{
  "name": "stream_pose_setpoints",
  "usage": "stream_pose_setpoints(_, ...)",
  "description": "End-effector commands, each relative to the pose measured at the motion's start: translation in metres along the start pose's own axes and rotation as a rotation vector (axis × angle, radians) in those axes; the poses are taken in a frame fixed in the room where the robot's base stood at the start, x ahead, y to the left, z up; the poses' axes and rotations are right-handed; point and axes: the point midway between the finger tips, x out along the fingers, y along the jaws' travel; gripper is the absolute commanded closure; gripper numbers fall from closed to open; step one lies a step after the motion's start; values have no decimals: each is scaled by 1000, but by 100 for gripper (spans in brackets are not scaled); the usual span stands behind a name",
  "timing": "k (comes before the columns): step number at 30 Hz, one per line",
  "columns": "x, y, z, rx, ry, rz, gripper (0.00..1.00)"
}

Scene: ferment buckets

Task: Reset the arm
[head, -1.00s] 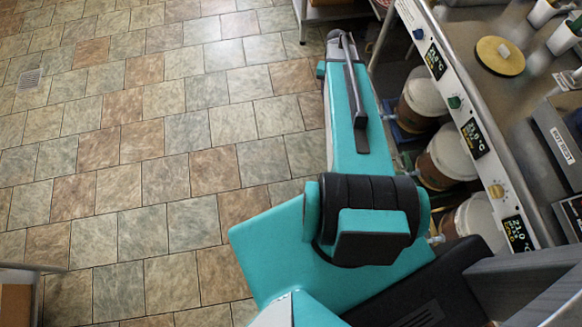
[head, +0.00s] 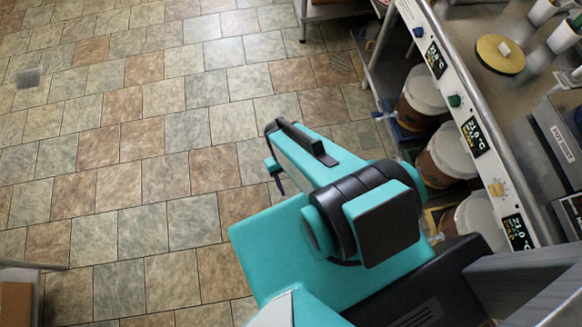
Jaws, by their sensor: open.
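My teal arm is in the lower middle of the head view, folded back towards my body, with its upper link angled to the upper left over the tiled floor. The arm stands clear of the bench and buckets at the right.
A steel bench (head: 470,75) with a control panel of displays and knobs runs down the right. Several lidded buckets, one of them a brown bucket (head: 421,100), stand on the shelf beneath it. A yellow disc (head: 499,56) lies on top. The tiled floor (head: 130,130) at left is open.

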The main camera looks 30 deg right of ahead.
Motion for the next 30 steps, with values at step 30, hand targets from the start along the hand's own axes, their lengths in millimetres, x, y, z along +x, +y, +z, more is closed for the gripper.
stream_pose_setpoints(30, 43, -3, -12, -20, -25, 2, 46)
